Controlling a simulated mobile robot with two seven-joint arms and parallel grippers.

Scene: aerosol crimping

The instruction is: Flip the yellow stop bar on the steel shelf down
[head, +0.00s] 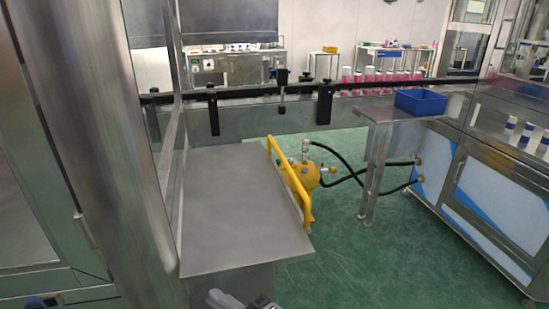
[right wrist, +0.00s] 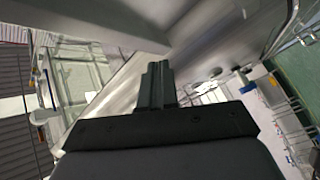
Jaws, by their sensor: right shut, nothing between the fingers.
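The steel shelf (head: 225,205) is a flat grey plate in the middle of the head view. The yellow stop bar (head: 285,172) runs along its right edge. Its far end stands above the plate, and its near end sits by the right front corner. My right gripper (head: 240,301) shows only in part at the bottom edge of the head view, below the shelf's front edge and apart from the bar. In the right wrist view its fingers (right wrist: 157,86) are shut together with nothing between them. The stop bar cannot be made out there. My left gripper is not in view.
A yellow round tank (head: 305,175) with black hoses stands right of the shelf. A large steel column (head: 105,140) is close on the left. A conveyor rail (head: 260,92) crosses behind. A blue bin (head: 421,101) sits on a bench at right. The green floor between is clear.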

